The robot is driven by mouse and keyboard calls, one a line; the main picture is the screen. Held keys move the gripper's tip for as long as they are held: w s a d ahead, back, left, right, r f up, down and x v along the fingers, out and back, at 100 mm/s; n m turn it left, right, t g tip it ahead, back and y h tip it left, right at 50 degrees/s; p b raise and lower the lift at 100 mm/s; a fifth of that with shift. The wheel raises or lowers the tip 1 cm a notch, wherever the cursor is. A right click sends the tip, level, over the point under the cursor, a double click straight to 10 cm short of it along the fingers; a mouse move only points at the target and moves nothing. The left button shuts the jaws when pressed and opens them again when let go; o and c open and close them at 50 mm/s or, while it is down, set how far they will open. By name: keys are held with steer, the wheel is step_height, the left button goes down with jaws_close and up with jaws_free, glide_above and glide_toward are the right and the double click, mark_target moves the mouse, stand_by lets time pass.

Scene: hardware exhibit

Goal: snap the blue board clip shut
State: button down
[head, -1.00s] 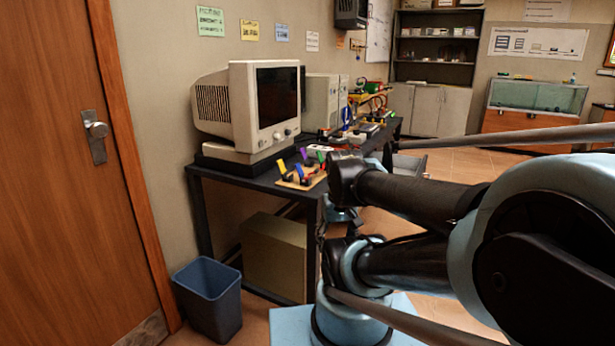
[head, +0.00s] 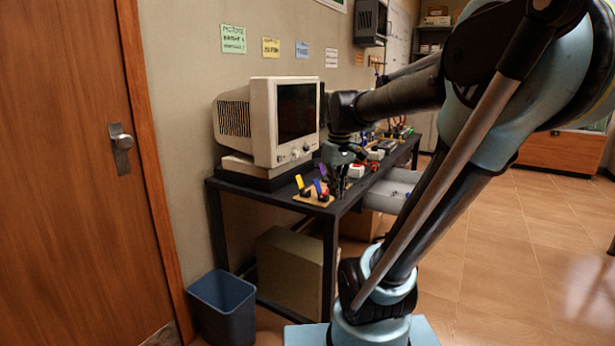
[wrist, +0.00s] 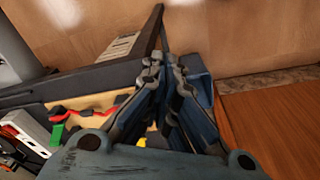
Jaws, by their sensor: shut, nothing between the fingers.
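The wooden board (head: 314,200) with several small coloured clips lies near the front corner of the dark table in the head view. The blue clip (head: 318,187) stands up on it, between a yellow clip (head: 300,182) and a purple one (head: 323,171). My gripper (head: 342,192) points down just right of the board, apart from the blue clip as far as I can tell. In the wrist view my gripper (wrist: 165,65) is shut and empty. Part of the board (wrist: 85,103) shows left of the fingers, with red and green pieces. I cannot make out the blue clip there.
A monitor (head: 286,115) stands on the table behind the board. Other hardware lies further along the table (head: 378,178) to the right. A blue bin (head: 222,303) stands on the floor at the front left. Open floor (head: 520,250) lies to the right.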

steer(key=w+a+r+n, duration=0.3)
steer(key=w+r, duration=0.2)
steer(key=w, duration=0.4)
step_height(320, 180, up, 3)
steer(key=n+g, duration=0.1)
steer(key=n, duration=0.1)
glide_above(317, 186)
steer(key=w+a, duration=0.3)
steer(key=shift+w+a+r+n, duration=0.1)
steer(key=shift+w+r+n, duration=0.15)
steer(key=shift+w+n, duration=0.05)
step_height(317, 186, down, 10)
steer(key=shift+s+r, duration=0.1)
steer(key=shift+s, duration=0.05)
